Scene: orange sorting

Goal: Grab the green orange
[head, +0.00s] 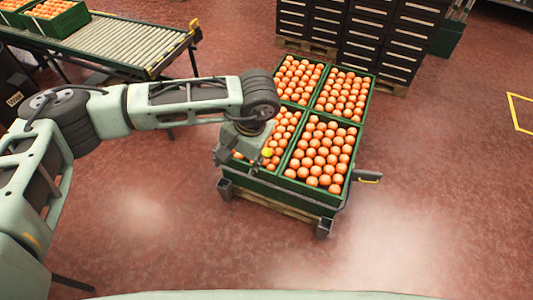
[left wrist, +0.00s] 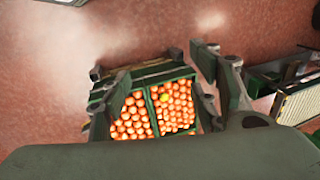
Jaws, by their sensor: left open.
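The green orange (head: 267,152) looks yellow-green among ordinary oranges in the near left crate (head: 262,178). It also shows in the left wrist view (left wrist: 165,98), near the top of the right-hand crate's fruit. My left gripper (head: 243,145) hangs over that crate, just beside the green orange in the picture, and hides part of the fruit. In the left wrist view its fingers (left wrist: 160,72) are spread apart with nothing between them, and the crates lie beyond them. The gap in height cannot be told exactly. My right gripper is not in view.
Dark drawer cabinets (head: 352,35) stand behind. A roller conveyor (head: 115,42) carrying more crates is at the upper left. The red floor on the right is clear.

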